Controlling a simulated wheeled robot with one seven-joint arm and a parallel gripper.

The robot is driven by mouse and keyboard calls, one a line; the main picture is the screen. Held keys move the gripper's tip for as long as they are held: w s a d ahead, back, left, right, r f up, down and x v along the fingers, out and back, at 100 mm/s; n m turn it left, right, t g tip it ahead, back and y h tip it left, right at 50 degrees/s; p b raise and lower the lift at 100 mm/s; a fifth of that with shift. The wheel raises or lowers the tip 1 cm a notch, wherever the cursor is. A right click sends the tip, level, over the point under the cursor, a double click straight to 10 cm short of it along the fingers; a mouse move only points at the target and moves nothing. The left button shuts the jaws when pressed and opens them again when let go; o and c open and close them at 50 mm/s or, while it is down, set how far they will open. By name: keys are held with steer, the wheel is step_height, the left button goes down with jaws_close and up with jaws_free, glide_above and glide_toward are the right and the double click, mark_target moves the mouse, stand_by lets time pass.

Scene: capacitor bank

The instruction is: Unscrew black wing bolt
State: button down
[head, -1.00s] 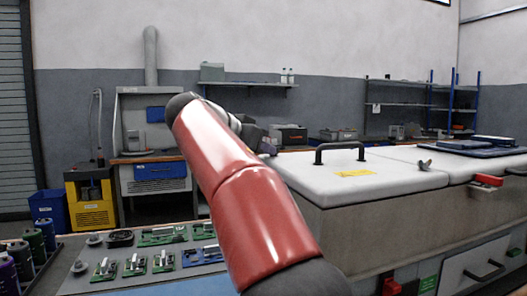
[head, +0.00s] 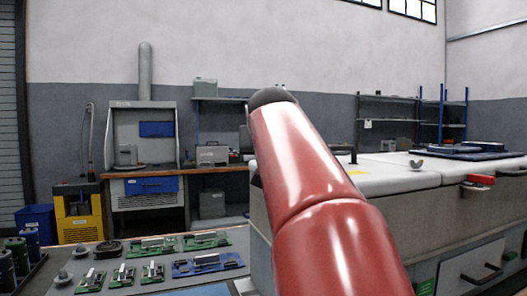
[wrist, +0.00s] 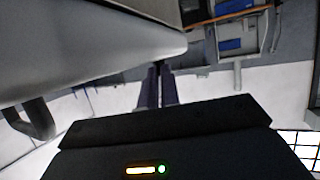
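A small wing-shaped bolt (head: 417,164) stands on the white lid (head: 385,181) of the large cabinet at right in the head view. It looks greyish there, and I cannot confirm that it is black. I do not see it in the wrist view. My gripper (wrist: 159,70) shows in the wrist view with its two dark fingers together and nothing seen between them. It is beside the rounded white edge of the lid (wrist: 90,48), apparently apart from the bolt. In the head view my red arm hides my gripper.
A black handle shows in the wrist view (wrist: 32,118) near the lid edge. A red latch (head: 481,180) is on the cabinet front. Dark flat panels (head: 470,150) lie on the far lid. Circuit boards (head: 207,239) lie on the bench at lower left.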

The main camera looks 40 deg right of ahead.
steer(key=shift+d+f+n+t+y, duration=0.2)
steer(key=shift+n+t+y, duration=0.1)
steer(key=shift+n+y, duration=0.25)
steer(key=shift+y, duration=0.25)
steer(key=c, duration=1.6)
jaws_free()
steer(key=shift+s+a+r, duration=0.1)
steer(key=shift+s+r, duration=0.05)
steer(key=v, duration=0.7)
steer(key=shift+s+a, duration=0.1)
steer(key=shift+s, duration=0.1)
